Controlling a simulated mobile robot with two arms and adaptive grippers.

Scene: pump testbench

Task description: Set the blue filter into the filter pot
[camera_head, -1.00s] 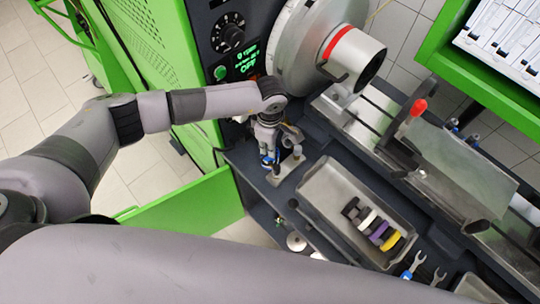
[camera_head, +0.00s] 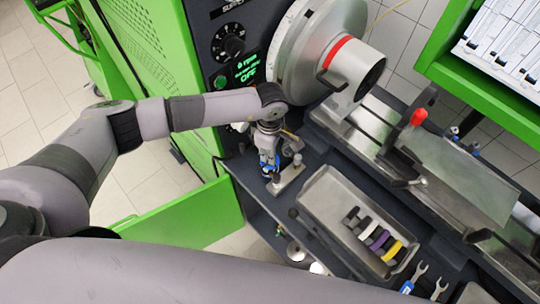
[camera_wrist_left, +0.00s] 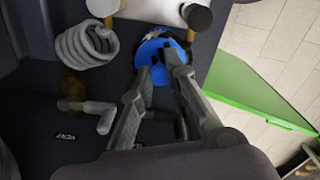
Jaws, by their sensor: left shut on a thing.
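My left gripper (camera_head: 271,176) points down at the left end of the dark bench, beside a small metal plate with an upright post (camera_head: 291,175). In the left wrist view the fingers (camera_wrist_left: 163,65) are shut on the blue filter (camera_wrist_left: 153,50), a round blue piece partly hidden behind them. A little blue also shows at the gripper in the head view. The plate's edge and knobs (camera_wrist_left: 150,9) lie just beyond the filter. I cannot make out the filter pot for certain; the gripper and filter may cover it. My right gripper is out of view.
A metal tray (camera_head: 330,184) with several coloured rings stands to the right. A large chuck (camera_head: 300,60) rises behind the gripper. A grey coiled hose (camera_wrist_left: 85,44) lies left of the filter. The open green door (camera_head: 180,215) is in front.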

